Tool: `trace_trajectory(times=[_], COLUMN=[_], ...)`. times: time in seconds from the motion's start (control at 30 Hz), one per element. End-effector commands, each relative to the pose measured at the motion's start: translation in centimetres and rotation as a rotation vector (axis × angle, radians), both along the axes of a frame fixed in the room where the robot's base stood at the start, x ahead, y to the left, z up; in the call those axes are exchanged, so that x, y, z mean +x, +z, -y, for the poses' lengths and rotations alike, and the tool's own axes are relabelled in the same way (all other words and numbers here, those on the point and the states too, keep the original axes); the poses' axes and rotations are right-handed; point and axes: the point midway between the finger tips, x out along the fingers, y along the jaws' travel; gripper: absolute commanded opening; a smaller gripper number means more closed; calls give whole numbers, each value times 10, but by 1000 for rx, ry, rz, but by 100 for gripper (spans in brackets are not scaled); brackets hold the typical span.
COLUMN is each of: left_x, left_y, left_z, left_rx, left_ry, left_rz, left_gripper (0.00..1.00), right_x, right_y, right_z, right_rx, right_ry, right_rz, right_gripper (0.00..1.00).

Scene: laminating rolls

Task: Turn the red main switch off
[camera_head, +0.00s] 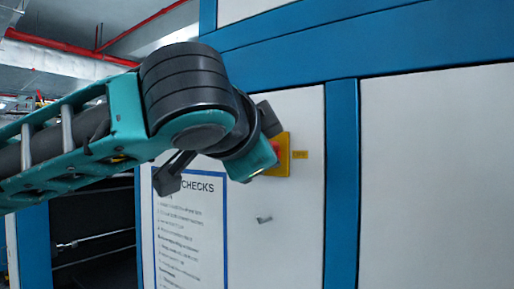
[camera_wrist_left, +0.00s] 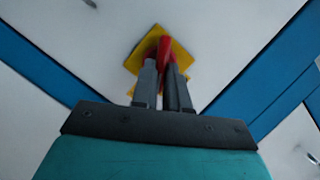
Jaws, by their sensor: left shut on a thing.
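The red main switch (camera_wrist_left: 163,50) sits on a yellow backing plate (camera_wrist_left: 182,56) on a white machine panel. In the left wrist view my left gripper (camera_wrist_left: 163,70) is shut on the red handle, with one dark finger on each side of it. In that view the plate looks turned like a diamond and the fingers cover part of it. In the head view the yellow plate (camera_head: 285,165) shows at the right of my left wrist, which hides most of the switch. My right gripper is in neither view.
A blue-framed checks notice (camera_head: 190,235) is on the panel below my arm. A small door handle (camera_head: 264,220) sticks out below the switch. A blue upright (camera_head: 341,190) stands to the right. A dark opening (camera_head: 92,240) is at the lower left.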

Motion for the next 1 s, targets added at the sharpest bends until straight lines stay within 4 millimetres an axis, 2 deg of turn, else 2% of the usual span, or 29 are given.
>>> trace_trajectory(times=[0.5,1.0], left_x=[-1,-1], left_y=[-8,-8], left_z=[1,1], left_rx=[343,460], left_ry=[2,1], left_rz=[248,334], left_gripper=[0,0], right_x=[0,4], right_y=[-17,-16], right_z=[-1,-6], right_rx=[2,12], right_ry=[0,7], right_rz=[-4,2], right_gripper=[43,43])
